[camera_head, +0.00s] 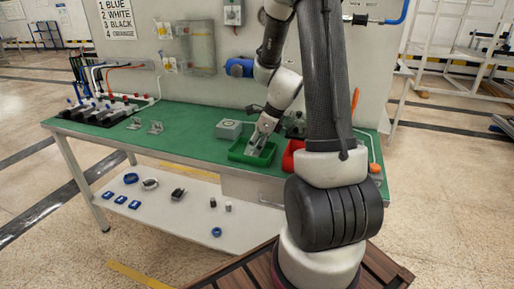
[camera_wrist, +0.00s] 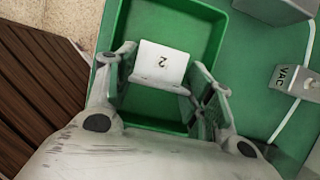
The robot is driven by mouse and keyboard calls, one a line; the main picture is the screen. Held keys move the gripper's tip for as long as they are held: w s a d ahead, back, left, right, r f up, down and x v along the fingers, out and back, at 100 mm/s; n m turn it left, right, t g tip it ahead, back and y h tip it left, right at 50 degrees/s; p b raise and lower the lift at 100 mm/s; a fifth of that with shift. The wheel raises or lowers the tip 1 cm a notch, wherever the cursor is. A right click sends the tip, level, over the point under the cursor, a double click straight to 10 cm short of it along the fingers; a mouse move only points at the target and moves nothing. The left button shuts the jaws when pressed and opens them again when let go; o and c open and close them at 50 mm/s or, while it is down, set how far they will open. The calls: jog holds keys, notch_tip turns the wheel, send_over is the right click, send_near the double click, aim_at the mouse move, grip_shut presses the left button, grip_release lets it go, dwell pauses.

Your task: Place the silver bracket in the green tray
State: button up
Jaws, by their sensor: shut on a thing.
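The silver bracket (camera_wrist: 163,62) is a pale metal L-shaped piece with a "2" on its flat face. My gripper (camera_wrist: 165,90) is shut on it, one finger at each side, in the wrist view. The bracket is over the inside of the green tray (camera_wrist: 119,40); I cannot tell whether it touches the tray floor. In the head view my gripper (camera_head: 257,146) reaches down into the green tray (camera_head: 237,157) on the bench, and the bracket is small and partly hidden there.
The green bench top (camera_head: 185,135) holds a grey box (camera_head: 229,130) behind the tray, a red bin (camera_head: 291,155) to its right and two brackets (camera_head: 155,128) to its left. In the wrist view a block marked VAC (camera_wrist: 293,81) and a white cable lie right of the tray.

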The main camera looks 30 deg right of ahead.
jog(key=shift+f, duration=0.45)
jog(key=shift+f, duration=0.1)
jog(key=o, duration=0.8)
jog(key=v, duration=1.2)
jog(key=shift+s+a+r+n+t+h, duration=0.15)
jog(key=shift+s+a+r+n+h, duration=0.3)
jog(key=shift+s+a+r+n, duration=2.4)
jog(key=shift+s+a+r+n+t+h, duration=0.15)
jog(key=shift+s+r+n+h, duration=0.55)
jog(key=shift+s+n, duration=4.35)
jog(key=shift+s+a+r+n+t+h, duration=0.2)
jog(key=shift+s+a+r+n, duration=1.6)
jog(key=shift+n, duration=4.5)
